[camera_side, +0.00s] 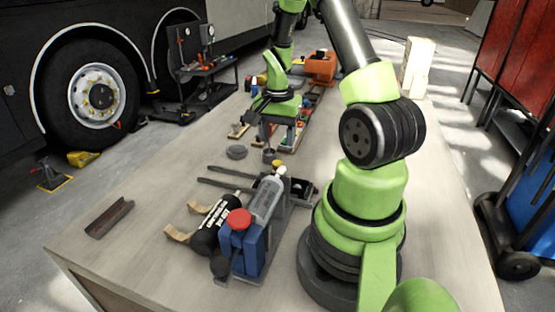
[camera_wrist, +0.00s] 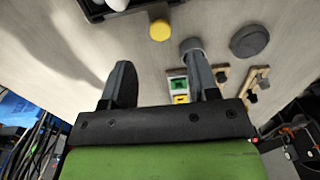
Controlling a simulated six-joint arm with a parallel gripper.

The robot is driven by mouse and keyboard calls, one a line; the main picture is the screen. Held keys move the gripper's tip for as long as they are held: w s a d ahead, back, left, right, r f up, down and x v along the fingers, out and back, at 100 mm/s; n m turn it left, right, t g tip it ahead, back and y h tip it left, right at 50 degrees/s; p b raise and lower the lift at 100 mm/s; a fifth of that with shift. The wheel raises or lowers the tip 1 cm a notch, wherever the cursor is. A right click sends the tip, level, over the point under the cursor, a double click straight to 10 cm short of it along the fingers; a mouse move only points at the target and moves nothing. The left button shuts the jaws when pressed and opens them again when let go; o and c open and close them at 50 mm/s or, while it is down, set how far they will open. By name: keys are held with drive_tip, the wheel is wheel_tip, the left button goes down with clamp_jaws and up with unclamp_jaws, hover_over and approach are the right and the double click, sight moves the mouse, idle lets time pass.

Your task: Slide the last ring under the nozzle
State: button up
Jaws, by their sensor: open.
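My gripper (camera_wrist: 159,66) is open, with bare table between its fingers in the wrist view. A small grey round piece (camera_wrist: 191,46), perhaps a ring, shows just beyond the right fingertip; I cannot tell whether they touch. It also stands on the table in the side view (camera_side: 269,156). A wider dark grey disc (camera_wrist: 249,41) lies to its right, and a yellow cap (camera_wrist: 160,30) to its left. In the side view, a grey cartridge (camera_side: 267,200) with a white nozzle (camera_side: 282,170) lies tilted in the near group. I see no ring clearly under the nozzle.
A black bottle (camera_side: 212,228) and a blue block with a red cap (camera_side: 238,218) sit beside the cartridge. A brown metal channel (camera_side: 110,217) lies at the left. An orange box (camera_side: 321,67) stands farther back. The table's left middle is clear.

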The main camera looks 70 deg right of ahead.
sight(277, 162)
wheel_tip(277, 162, down, 7)
drive_tip(key=shift+f, duration=0.1)
idle(0.3)
